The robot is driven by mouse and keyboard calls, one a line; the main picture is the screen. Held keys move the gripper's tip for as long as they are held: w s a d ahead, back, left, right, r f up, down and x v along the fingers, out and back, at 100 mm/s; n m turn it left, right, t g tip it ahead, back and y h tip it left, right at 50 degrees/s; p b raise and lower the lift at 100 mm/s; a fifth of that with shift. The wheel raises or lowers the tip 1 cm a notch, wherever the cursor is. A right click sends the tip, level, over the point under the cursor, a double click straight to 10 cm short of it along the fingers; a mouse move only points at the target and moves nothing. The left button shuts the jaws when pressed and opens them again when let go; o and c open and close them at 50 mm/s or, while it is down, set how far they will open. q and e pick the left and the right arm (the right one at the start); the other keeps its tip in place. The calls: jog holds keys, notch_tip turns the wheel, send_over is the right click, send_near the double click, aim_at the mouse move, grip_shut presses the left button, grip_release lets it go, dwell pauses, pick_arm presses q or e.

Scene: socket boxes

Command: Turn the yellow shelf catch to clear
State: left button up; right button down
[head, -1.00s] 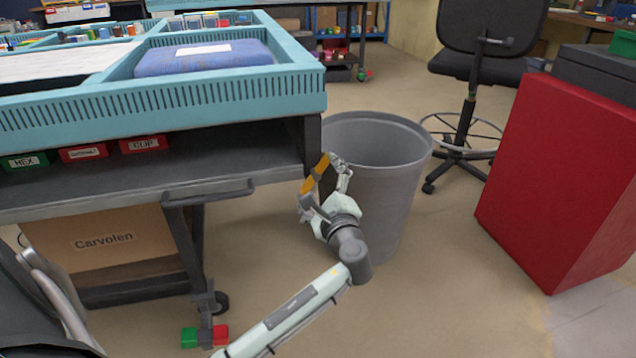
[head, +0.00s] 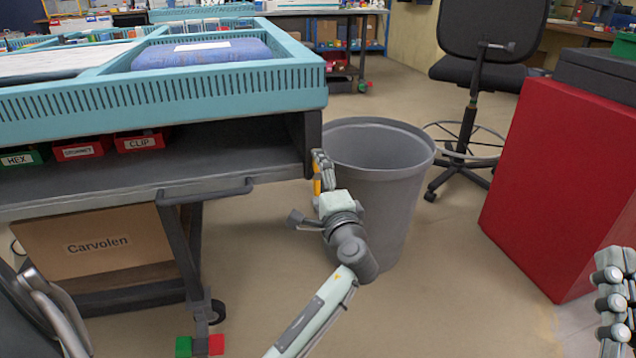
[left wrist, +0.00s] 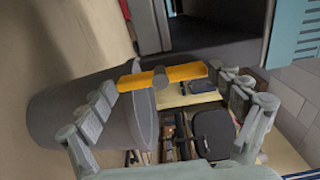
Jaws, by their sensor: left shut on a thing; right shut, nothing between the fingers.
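The yellow shelf catch (head: 317,186) is at the right end of the cart's shelf, by the dark corner post. In the head view it looks close to upright and is mostly hidden by my left gripper (head: 322,168). In the left wrist view the catch (left wrist: 185,73) is a yellow bar with a grey round pivot at its middle. My left gripper (left wrist: 165,84) is shut on it, with a finger at each end of the bar. My right gripper (head: 611,285) is at the lower right edge, partly cut off, shut and empty, away from the cart.
Green and red socket boxes (head: 140,142) stand on the dark shelf (head: 220,160). A grey bin (head: 385,165) stands right behind my left gripper. A red cabinet (head: 555,185) is on the right, and a cardboard box (head: 100,245) is under the shelf. Open floor lies between bin and cabinet.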

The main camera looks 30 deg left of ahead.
dwell(0.4)
pick_arm(q)
jog(key=o, duration=0.9)
jog(key=shift+c, duration=0.2)
jog(key=v, duration=1.2)
